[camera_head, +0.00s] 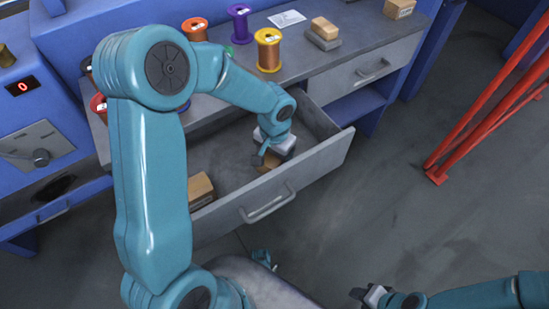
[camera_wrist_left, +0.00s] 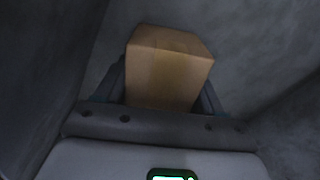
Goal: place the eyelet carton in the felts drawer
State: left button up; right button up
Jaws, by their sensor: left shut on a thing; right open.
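A small brown carton (camera_wrist_left: 168,68) is between the fingers of my left gripper (camera_head: 266,158), which is shut on it. In the head view the carton (camera_head: 268,165) is mostly hidden by the gripper. The gripper is down inside an open grey drawer (camera_head: 318,164), near its right side. I cannot tell whether the carton touches the drawer floor. No label is readable on carton or drawer. My right gripper (camera_head: 370,295) is open and empty, low at the bottom of the head view, away from the drawer.
Another tan carton (camera_head: 201,187) lies at the drawer's left. Wire spools (camera_head: 268,50) and boxes (camera_head: 324,32) stand on the bench above. A closed drawer (camera_head: 368,68) is to the right. Red rails (camera_head: 490,105) stand farther right. The drawer's middle looks clear.

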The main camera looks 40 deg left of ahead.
pick_arm(q)
jog(key=shift+r, duration=0.1)
jog(key=shift+f, duration=0.2)
jog(key=o, duration=1.3)
jog(key=shift+r, duration=0.1)
notch_tip(320, 180, up, 12)
jog(key=p, duration=0.4)
jog(key=shift+r, duration=0.15)
